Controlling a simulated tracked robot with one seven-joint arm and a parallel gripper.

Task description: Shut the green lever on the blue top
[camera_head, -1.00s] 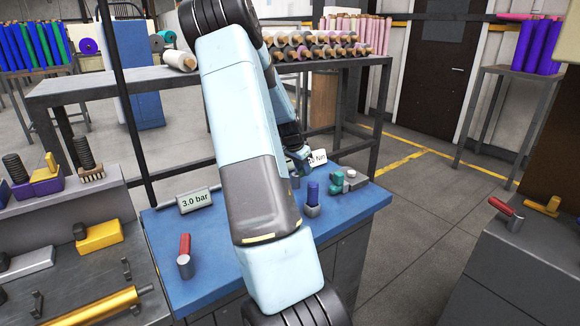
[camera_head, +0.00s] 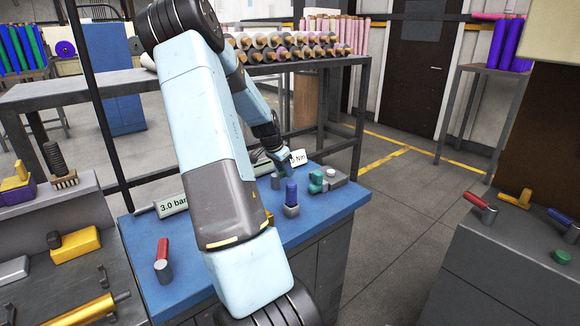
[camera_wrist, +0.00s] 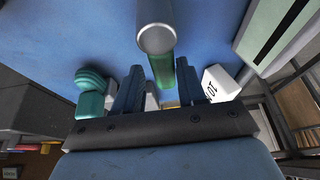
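The green lever (camera_wrist: 162,76) shows in the wrist view as a green bar running from a grey metal cylinder (camera_wrist: 155,36) on the blue top (camera_wrist: 60,30). In the head view my arm hides the green bar; a small grey metal piece (camera_head: 275,181) shows beside my gripper. My gripper (camera_wrist: 162,84) is open, with one dark blue finger on each side of the lever. I cannot tell whether either finger touches it. In the head view my gripper (camera_head: 282,163) is low over the back of the blue top (camera_head: 320,225).
A blue lever (camera_head: 291,193), a teal knob (camera_head: 316,180) and a grey box (camera_head: 335,179) stand near on the right. A white torque label (camera_head: 298,158) is behind. A red lever (camera_head: 162,252) and a "3.0 bar" sign (camera_head: 172,205) are left.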

